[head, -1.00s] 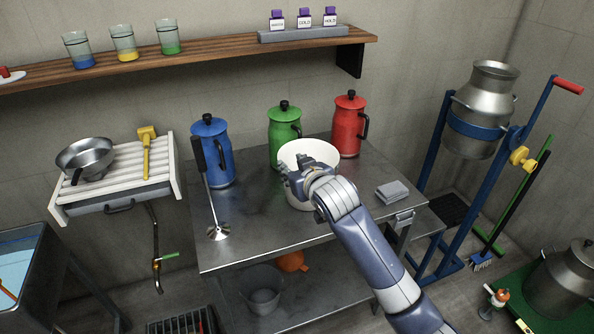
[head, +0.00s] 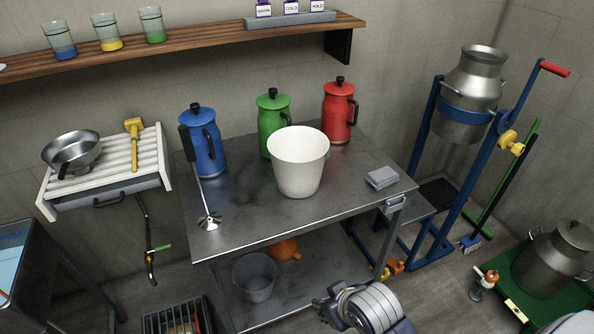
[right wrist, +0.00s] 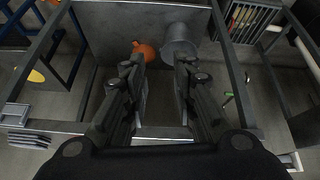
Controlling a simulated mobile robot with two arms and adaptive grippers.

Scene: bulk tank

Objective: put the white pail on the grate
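The white pail (head: 298,165) stands upright and empty on the steel table (head: 250,215), in front of the green and red jugs. My right gripper (head: 335,305) is at the bottom of the head view, in front of the table and apart from the pail. In the right wrist view its fingers (right wrist: 160,75) are spread with nothing between them. The white pail does not show there. My left gripper is in neither view.
Blue (head: 203,145), green (head: 273,120) and red (head: 338,110) jugs line the table's back. A grey bucket (head: 254,278) and orange funnel (head: 285,249) sit below. A metal can (head: 470,95) hangs in the blue stand.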

